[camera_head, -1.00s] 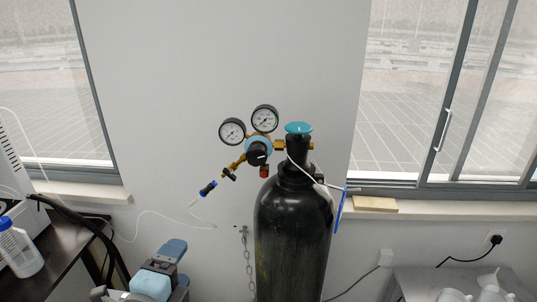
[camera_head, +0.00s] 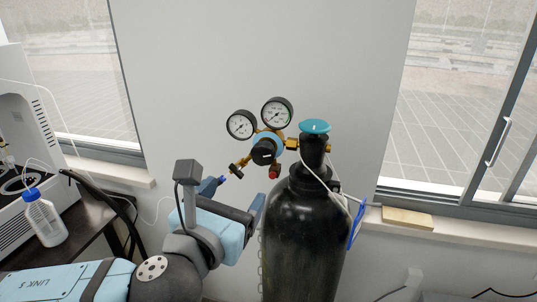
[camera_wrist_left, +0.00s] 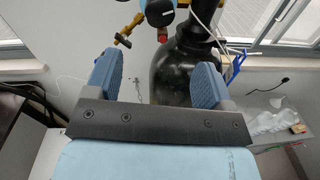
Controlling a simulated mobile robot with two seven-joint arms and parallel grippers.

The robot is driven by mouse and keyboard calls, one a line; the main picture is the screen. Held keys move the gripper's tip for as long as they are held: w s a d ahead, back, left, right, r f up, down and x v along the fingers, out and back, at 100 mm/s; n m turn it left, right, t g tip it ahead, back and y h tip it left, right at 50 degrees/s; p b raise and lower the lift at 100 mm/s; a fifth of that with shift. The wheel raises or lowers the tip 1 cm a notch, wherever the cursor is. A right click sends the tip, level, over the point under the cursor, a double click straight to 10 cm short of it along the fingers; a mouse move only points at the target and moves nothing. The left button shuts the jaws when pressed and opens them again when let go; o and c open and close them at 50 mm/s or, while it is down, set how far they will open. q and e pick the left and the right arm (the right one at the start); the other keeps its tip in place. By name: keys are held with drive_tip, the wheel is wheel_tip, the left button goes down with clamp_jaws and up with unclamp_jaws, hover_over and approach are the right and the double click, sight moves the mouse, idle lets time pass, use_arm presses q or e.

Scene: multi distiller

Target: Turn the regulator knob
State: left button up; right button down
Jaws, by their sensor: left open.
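The regulator knob (camera_head: 264,152) is a black round knob with a light blue ring behind it, on the brass regulator between the two dial gauges and the black gas cylinder (camera_head: 304,225). My left gripper (camera_head: 236,192) is open and empty, below and a little left of the knob, in front of the cylinder's left side. Its two blue fingers (camera_wrist_left: 158,78) stand wide apart in the left wrist view, with the cylinder beyond them. My right gripper is not in view.
Two gauges (camera_head: 277,112) sit above the knob. A teal valve wheel (camera_head: 314,127) tops the cylinder, and a blue tag (camera_head: 357,224) hangs at its right. A bottle (camera_head: 45,220) and a white machine (camera_head: 22,150) stand on a dark bench at left.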

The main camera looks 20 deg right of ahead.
sight(261, 158)
use_arm(q)
drive_tip(key=p+x, duration=0.2)
drive_tip(key=x, duration=1)
drive_tip(key=shift+w+d+r, duration=0.1)
drive_tip(key=shift+w+d, duration=0.1)
drive_tip(key=shift+w, duration=0.05)
drive_tip(key=shift+w+d, duration=0.25)
drive_tip(key=shift+w, duration=0.05)
drive_tip(key=shift+c, duration=0.2)
drive_tip(key=c, duration=0.9)
